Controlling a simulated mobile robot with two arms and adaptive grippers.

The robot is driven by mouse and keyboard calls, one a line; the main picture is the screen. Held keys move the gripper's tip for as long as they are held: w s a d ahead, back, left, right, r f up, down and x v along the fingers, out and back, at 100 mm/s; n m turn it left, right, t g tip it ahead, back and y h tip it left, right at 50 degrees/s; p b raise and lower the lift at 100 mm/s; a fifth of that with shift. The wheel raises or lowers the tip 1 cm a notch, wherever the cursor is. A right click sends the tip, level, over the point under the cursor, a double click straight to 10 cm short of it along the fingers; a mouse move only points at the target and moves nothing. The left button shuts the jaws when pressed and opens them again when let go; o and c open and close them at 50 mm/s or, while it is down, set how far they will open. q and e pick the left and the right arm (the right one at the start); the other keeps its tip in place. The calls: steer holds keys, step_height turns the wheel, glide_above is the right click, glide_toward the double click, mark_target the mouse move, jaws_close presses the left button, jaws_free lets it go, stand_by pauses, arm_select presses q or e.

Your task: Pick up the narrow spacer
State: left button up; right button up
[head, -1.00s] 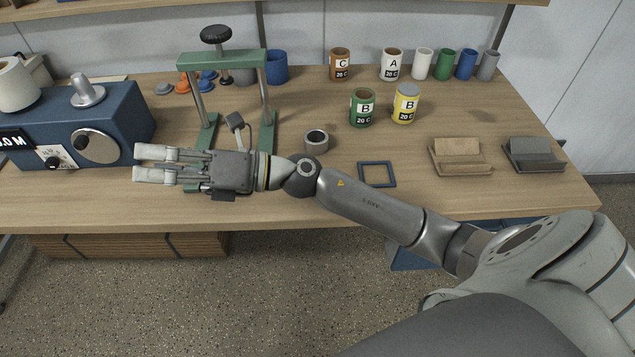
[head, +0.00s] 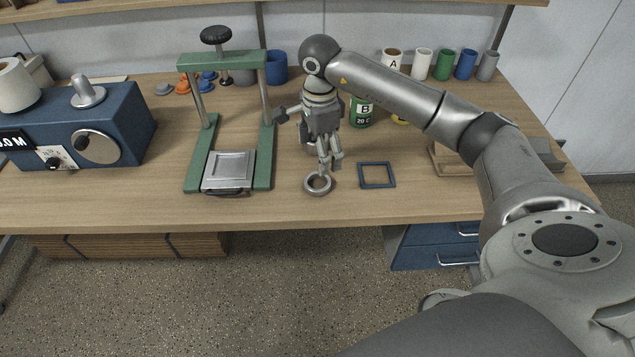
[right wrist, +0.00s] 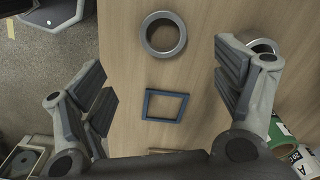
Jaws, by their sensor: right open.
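My right gripper (head: 328,166) points down just above and behind the ring. In the right wrist view the right gripper (right wrist: 160,68) is open and empty, with its fingers wide apart to either side. A second, taller grey ring (right wrist: 263,43) is partly covered by the right-hand finger; in the head view my gripper hides most of it. My left gripper is not in view.
A blue square frame (head: 377,186) lies just right of the ring. The green press (head: 262,158) with a square metal plate stands to its left. A green can (head: 361,112) and several cups stand behind. The bench front edge is close below the ring.

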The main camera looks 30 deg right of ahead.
glide_above(317, 186)
steer(key=f, duration=0.4)
steer(key=shift+s+f+p, duration=0.25)
steer(key=shift+s+p, duration=0.1)
steer(key=shift+p, duration=0.05)
steer(key=shift+w+f+p, duration=0.15)
steer(key=shift+f+p, duration=0.4)
steer(key=shift+f, duration=0.8)
steer(key=shift+w+f+p, duration=0.15)
steer(key=shift+f+p, duration=0.35)
steer(key=shift+f, duration=0.8)
steer(key=c, duration=1)
